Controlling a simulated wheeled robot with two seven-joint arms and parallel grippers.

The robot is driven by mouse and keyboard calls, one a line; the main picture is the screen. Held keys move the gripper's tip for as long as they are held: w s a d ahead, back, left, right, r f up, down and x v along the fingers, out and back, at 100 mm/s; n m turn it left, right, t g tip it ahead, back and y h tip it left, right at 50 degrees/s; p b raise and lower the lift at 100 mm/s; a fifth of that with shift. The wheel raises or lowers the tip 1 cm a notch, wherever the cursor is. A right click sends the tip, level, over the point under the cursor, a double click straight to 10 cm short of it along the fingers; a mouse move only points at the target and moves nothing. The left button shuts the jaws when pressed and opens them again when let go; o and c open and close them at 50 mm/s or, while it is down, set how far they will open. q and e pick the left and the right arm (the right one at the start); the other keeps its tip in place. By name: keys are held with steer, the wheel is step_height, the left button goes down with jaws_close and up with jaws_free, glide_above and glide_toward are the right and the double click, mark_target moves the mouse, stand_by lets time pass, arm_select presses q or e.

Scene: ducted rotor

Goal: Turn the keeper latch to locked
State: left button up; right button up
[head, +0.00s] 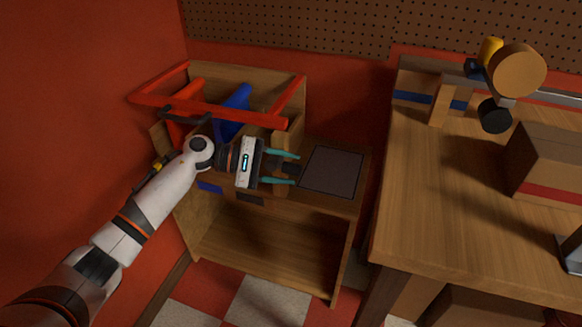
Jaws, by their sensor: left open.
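My left gripper (295,169) reaches in from the left over the low wooden stand (270,248). Its two teal fingers point right and are spread apart. A small dark piece (290,169) shows between the fingertips, beside a brown upright block. I cannot tell whether this piece is the keeper latch, or whether the fingers touch it. No latch shows clearly, and its position cannot be read. The gripper body and arm hide part of the stand's top. My right gripper is not in view.
A dark square pad (332,171) lies on the stand's right side. A red frame (205,108) with blue (235,102) and red parts rises behind the gripper. A wooden workbench (450,210) on the right holds a brown box (545,165) and a yellow-and-tan object (517,70).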

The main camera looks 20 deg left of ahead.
arm_select(q)
steer(key=shift+x, duration=0.8)
jaws_close()
